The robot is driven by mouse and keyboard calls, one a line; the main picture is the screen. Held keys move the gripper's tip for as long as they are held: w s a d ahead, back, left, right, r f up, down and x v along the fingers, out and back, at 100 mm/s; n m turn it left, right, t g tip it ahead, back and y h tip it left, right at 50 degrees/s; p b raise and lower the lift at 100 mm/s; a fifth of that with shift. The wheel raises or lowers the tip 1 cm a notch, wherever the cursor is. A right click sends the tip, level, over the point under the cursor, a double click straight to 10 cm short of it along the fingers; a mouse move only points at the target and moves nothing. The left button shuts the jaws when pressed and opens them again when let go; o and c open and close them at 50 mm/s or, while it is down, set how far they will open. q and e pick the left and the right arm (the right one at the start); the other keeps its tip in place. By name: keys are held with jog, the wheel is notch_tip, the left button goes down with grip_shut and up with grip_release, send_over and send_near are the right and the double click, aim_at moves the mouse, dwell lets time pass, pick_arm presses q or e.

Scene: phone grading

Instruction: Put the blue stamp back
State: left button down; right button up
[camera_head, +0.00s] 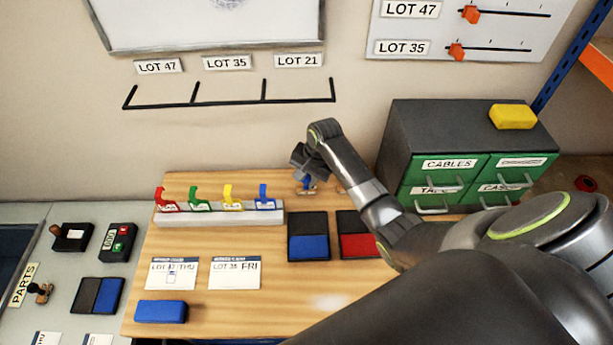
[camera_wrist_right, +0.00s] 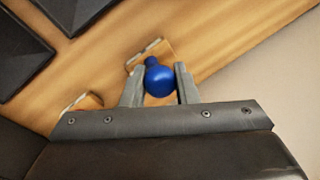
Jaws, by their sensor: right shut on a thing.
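The blue stamp has a round blue handle (camera_wrist_right: 159,80) that sits between the two fingers of my right gripper (camera_wrist_right: 160,84) in the right wrist view. Its pale base shows just beyond the handle. In the head view the stamp (camera_head: 306,186) is under my right gripper (camera_head: 303,174), behind the blue ink pad (camera_head: 308,247). The gripper is shut on the handle. I cannot tell whether the base touches the table. My left gripper is not in view.
A red ink pad (camera_head: 358,245) lies beside the blue one. A second stamp base (camera_wrist_right: 84,103) is close by. A rack (camera_head: 220,215) with coloured clips stands to the left. Green drawers (camera_head: 440,170) stand to the right. Two cards and a blue block (camera_head: 161,311) lie in front.

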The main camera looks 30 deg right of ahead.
aim_at(315, 190)
jog(key=o, duration=0.8)
jog(key=shift+f, duration=0.1)
jog(key=shift+b+v, duration=1.4)
jog(key=shift+v, duration=4.75)
jog(key=shift+f, duration=0.1)
